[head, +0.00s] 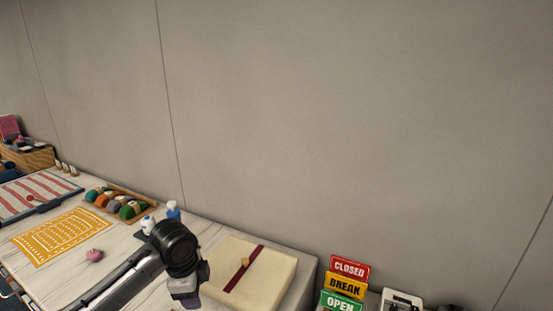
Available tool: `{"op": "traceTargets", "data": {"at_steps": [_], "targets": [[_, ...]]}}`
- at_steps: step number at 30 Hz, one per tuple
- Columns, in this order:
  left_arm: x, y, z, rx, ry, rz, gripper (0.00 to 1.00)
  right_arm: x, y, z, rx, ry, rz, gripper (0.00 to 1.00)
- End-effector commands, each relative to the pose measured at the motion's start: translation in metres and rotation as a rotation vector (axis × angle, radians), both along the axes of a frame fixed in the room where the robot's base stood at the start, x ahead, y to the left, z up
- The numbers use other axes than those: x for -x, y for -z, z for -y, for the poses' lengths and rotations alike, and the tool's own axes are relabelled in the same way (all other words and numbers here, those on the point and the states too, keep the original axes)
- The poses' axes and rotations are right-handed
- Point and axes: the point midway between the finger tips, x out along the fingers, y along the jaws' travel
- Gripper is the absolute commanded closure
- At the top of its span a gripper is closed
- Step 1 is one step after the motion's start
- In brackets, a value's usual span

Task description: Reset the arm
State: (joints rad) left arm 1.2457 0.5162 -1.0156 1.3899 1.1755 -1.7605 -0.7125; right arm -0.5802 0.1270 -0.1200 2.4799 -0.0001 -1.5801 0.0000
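One of my arms comes in from the lower left over the counter (135,225), with a black joint and a short grey and dark segment below it. No gripper fingers show on it, and what lies beyond that segment is hidden or outside the picture. My other arm is not in view. I cannot see any object held.
A cream box with a dark red band (275,274) sits right of my arm. CLOSED, BREAK and OPEN signs (346,284) stand farther right. A yellow patterned mat (62,236), pink item (95,255), tray of coloured rolls (119,201) and striped board (37,195) lie left. A wall (350,120) rises behind.

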Motion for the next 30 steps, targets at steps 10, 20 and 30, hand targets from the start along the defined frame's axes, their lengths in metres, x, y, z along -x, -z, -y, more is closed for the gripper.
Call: {"op": "traceTargets", "data": {"at_steps": [10,20,30], "targets": [[-0.011,-0.117,0.034,0.101,-0.357,0.6,0.46,0.0,0.0,-0.001,-0.004,0.003,-0.001,0.48],[0.039,-0.179,0.06,0.446,-0.541,0.942,0.46,0.0,-0.015,-0.004,-0.012,0.008,0.0,0.48],[0.108,-0.129,0.027,0.625,-0.773,0.961,0.46,0.0,-0.041,-0.003,-0.009,0.005,0.001,0.48]]}}
